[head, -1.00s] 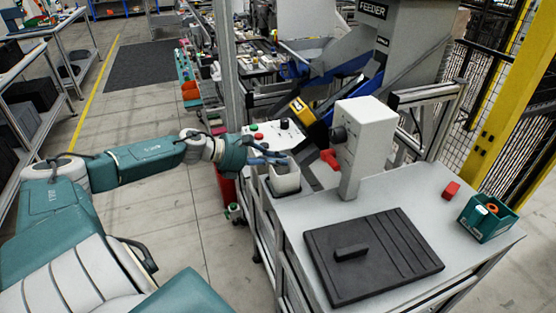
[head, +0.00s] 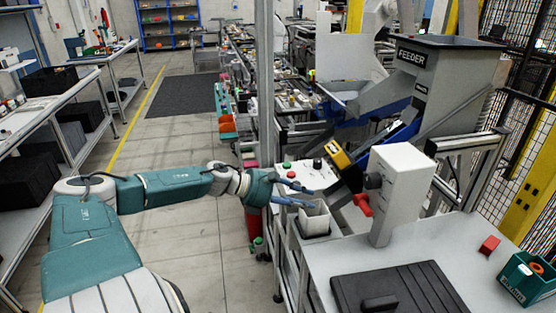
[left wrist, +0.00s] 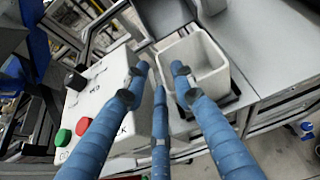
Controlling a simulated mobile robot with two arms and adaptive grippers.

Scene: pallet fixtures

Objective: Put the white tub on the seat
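The white tub (head: 315,220) is an open, square-topped container standing upright on the dark seat (head: 316,235) at the left end of the grey worktop. In the left wrist view the tub (left wrist: 207,66) looks empty, and the seat's dark edge (left wrist: 232,101) shows around its base. My left gripper (head: 312,196) has blue fingers and is just above and left of the tub's rim. In the left wrist view the fingers (left wrist: 160,75) are spread with nothing between them; one tip overlaps the tub's near wall, and I cannot tell whether it touches. My right gripper is out of view.
A control box (head: 305,174) with green and red buttons stands behind the tub. A black panel (head: 415,290) and green bin (head: 527,278) lie nearer. The feeder (head: 440,80) rises behind.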

